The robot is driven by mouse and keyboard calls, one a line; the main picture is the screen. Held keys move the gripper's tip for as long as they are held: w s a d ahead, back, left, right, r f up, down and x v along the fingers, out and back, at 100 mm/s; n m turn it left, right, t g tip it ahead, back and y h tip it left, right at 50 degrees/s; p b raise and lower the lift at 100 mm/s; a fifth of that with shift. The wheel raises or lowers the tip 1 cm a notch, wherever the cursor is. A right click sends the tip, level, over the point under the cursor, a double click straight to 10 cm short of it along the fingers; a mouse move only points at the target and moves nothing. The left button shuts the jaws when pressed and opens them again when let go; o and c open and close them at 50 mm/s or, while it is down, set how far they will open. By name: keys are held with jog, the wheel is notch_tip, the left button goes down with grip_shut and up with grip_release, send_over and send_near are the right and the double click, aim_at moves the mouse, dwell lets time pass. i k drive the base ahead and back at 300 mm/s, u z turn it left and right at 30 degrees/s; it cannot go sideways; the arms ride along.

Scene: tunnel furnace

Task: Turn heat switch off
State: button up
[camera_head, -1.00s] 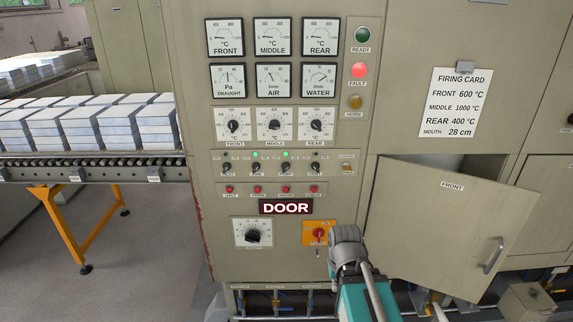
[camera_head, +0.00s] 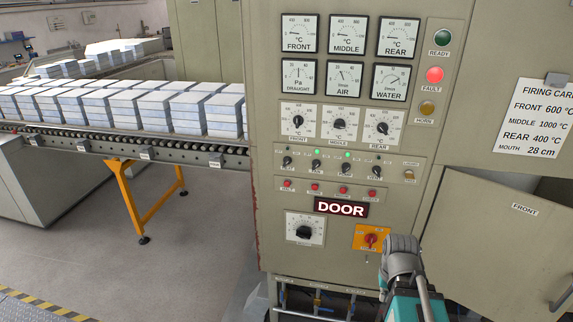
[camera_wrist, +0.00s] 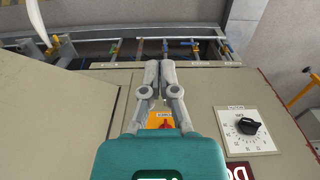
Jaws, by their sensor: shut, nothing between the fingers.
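The heat switch (camera_head: 287,161) is the leftmost small black knob in the row under the three dials in the head view. Its label is small and blurred, and the lamp above it looks dark. Green lamps (camera_head: 318,155) show above the two middle switches. In the wrist view my gripper (camera_wrist: 160,66) is shut and empty, its two fingers together in front of the panel near the orange plate with the red switch (camera_wrist: 164,122). In the head view my arm's end is low, right of that plate and below the heat switch. The heat switch is not in the wrist view.
The cabinet door (camera_head: 510,240) stands ajar at the right, close beside my arm. A black timer knob (camera_head: 304,232) and a lit DOOR sign (camera_head: 341,208) are on the panel. A roller conveyor (camera_head: 120,143) with stacked blocks lies left. The floor in front of it is clear.

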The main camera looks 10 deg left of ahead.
aim_at(288, 160)
jog(key=z, duration=0.25)
jog(key=k, duration=1.35)
jog(key=u, duration=0.3)
jog(key=i, duration=1)
jog(key=z, duration=0.05)
